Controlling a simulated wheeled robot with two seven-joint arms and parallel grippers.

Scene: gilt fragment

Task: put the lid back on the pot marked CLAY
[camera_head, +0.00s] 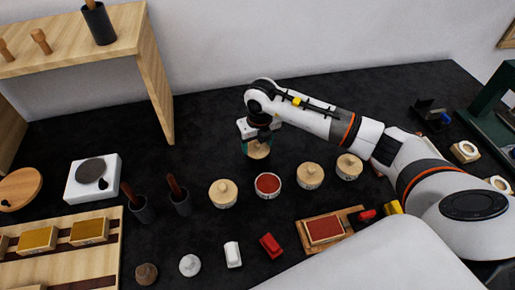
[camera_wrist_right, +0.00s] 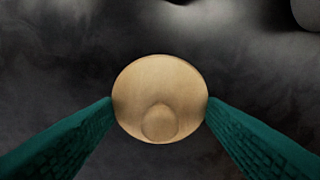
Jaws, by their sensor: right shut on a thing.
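My right gripper (camera_head: 258,142) is shut on a round wooden lid (camera_wrist_right: 160,85). In the right wrist view the lid, with its small round knob, sits between the two green fingers. In the head view the lid (camera_head: 258,152) shows under the fingers, behind the row of pots. An open pot with red contents (camera_head: 268,185) stands in the row, in front of the gripper and slightly right. Lidded pots stand to its left (camera_head: 223,193) and right (camera_head: 310,175), with another (camera_head: 349,166) farther right. Their markings are too small to read. My left gripper is out of view.
A red pad in a wooden tray (camera_head: 324,230), a red block (camera_head: 271,245) and a white block (camera_head: 233,254) lie in front of the pots. Dark cups (camera_head: 180,202) stand left. A wooden shelf (camera_head: 75,45) rises back left. Black table is clear behind the pots.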

